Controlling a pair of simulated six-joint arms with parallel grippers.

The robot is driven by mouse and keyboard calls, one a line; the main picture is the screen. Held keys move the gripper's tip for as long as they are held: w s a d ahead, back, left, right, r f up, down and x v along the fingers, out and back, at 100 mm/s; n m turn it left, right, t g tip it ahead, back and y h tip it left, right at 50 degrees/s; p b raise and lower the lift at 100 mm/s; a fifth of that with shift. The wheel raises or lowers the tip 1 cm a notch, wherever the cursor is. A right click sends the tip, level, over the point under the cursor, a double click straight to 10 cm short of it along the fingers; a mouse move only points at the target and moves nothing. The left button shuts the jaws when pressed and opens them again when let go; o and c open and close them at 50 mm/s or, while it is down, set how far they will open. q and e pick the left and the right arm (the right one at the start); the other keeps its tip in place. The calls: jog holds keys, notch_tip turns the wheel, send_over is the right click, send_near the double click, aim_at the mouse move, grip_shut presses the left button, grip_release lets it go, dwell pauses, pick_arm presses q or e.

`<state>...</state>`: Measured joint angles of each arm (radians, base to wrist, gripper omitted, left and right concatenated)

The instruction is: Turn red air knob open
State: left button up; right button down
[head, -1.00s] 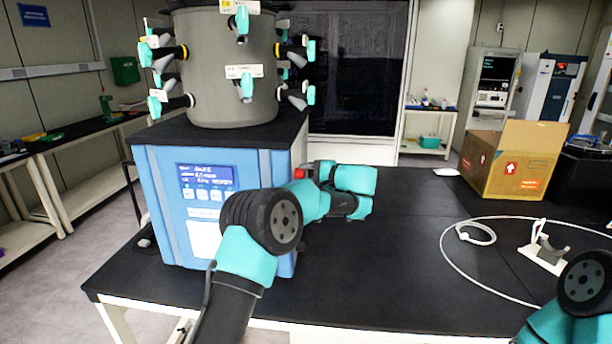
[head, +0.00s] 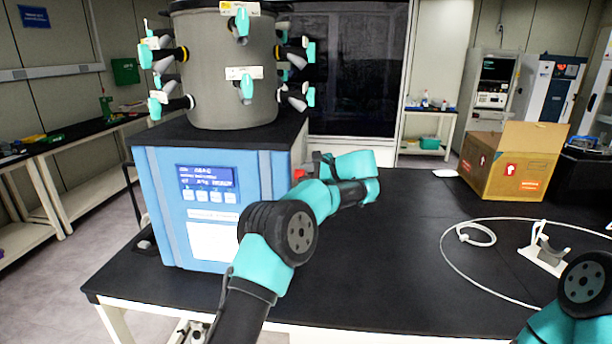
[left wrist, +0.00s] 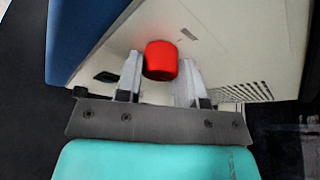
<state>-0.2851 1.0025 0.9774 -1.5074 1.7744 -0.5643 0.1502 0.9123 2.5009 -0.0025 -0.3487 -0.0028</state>
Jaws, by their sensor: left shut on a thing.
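The red air knob (left wrist: 161,60) sticks out of the side panel of the blue and cream freeze dryer. In the head view only a small red bit of the knob (head: 298,174) shows beside the machine's right edge, behind my left arm. My left gripper (left wrist: 160,75) is shut on the knob, with one pale finger on either side of it in the left wrist view. In the head view the fingers are mostly hidden by the arm. The freeze dryer (head: 213,210) stands on the black bench. My right gripper is out of view; only part of my right arm shows at the lower right.
A grey drum (head: 228,90) with several teal-handled valves sits on top of the machine. A cardboard box (head: 505,165), a white cable loop (head: 476,234) and a small white holder (head: 543,255) are on the right of the bench. The middle of the bench is clear.

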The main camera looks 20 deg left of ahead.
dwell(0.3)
pick_arm(q)
jog(key=o, duration=0.9)
jog(key=shift+d, duration=0.1)
